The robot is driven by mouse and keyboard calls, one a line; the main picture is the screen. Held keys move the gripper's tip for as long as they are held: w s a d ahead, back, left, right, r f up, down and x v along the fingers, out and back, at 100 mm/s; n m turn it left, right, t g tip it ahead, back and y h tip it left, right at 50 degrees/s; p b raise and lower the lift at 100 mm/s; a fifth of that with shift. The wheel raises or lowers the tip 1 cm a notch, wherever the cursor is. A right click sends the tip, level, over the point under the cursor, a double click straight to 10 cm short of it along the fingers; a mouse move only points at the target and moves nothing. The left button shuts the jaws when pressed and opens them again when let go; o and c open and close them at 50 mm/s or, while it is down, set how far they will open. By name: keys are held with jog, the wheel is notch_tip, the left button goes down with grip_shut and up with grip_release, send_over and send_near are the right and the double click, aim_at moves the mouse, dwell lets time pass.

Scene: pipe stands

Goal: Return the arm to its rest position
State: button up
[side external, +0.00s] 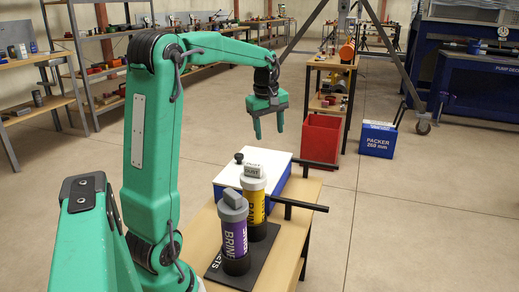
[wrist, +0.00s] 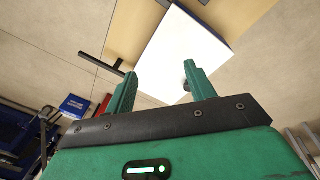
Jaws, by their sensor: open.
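My green arm is raised, with my gripper (side external: 268,128) hanging downward in the side external view, high above the far end of the wooden table (side external: 207,222). The two fingers are apart and nothing shows between them. In the wrist view my gripper (wrist: 162,92) is also open, with a white-topped box beyond the fingertips. The white-topped blue box (side external: 270,165) stands on the table below my gripper, apart from it. A dark knob shows on its left part.
A purple cylinder (side external: 234,235) and a yellow cylinder (side external: 253,197) stand upright on a black base (side external: 258,250). Dark bars (side external: 298,204) jut out right of the table. A red bin (side external: 321,140) and a blue packer case (side external: 378,138) stand on the floor beyond. Open floor lies right.

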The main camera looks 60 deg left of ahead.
jog(key=s+d+r+m+t, duration=0.1)
jog(key=s+d+m, duration=0.2)
jog(key=d+m, duration=0.35)
jog(key=s+d+r+m+t, duration=0.1)
jog(key=s+d+m, duration=0.2)
jog(key=d, duration=0.6)
jog(key=s+d+f+m+t+h, duration=0.1)
jog(key=s+d+f+m, duration=0.3)
jog(key=s+d+m, duration=0.4)
jog(key=shift+s+d+t, duration=0.25)
jog(key=shift+d+t, duration=0.35)
jog(key=shift+d, duration=0.3)
jog(key=shift+m, duration=0.25)
